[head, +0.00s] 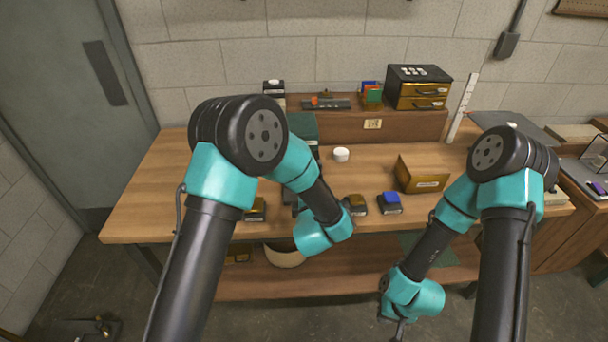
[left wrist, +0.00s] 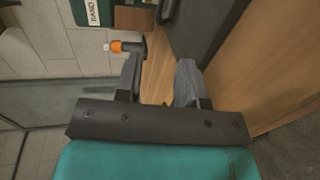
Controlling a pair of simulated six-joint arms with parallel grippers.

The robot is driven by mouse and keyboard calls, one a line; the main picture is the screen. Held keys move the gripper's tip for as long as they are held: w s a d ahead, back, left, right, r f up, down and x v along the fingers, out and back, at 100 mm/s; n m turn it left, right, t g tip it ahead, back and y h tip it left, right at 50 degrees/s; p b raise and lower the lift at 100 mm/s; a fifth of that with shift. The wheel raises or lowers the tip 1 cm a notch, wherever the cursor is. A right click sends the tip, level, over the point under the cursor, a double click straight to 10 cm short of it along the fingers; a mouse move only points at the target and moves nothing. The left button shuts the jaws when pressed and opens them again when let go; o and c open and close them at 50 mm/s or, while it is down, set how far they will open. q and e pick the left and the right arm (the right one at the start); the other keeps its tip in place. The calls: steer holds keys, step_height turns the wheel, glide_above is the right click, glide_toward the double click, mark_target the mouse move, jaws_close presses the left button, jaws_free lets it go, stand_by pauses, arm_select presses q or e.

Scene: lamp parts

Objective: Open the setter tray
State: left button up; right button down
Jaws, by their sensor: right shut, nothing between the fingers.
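A dark cabinet (head: 419,85) with two brass-coloured, handled drawers stands on the raised wooden shelf at the back right; both drawers look shut. A brass-coloured tray-like box (head: 422,175) with a label sits on the bench at centre right. I cannot tell which of these is the setter tray. My right gripper (head: 400,324) hangs low in front of the bench, shut and empty, well away from both. My left gripper's fingers (left wrist: 160,68) are apart with nothing visible between them in the left wrist view; in the head view they are hidden behind my left arm.
A blue-topped block (head: 390,202), a brown-topped block (head: 355,204) and a white round piece (head: 341,154) sit on the bench (head: 150,205). An orange-tipped part (left wrist: 128,46) shows beyond my left finger. The bench's left end is clear.

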arm_select(q)
steer(key=x, duration=1.4)
steer(key=shift+w+f, duration=0.1)
jaws_close()
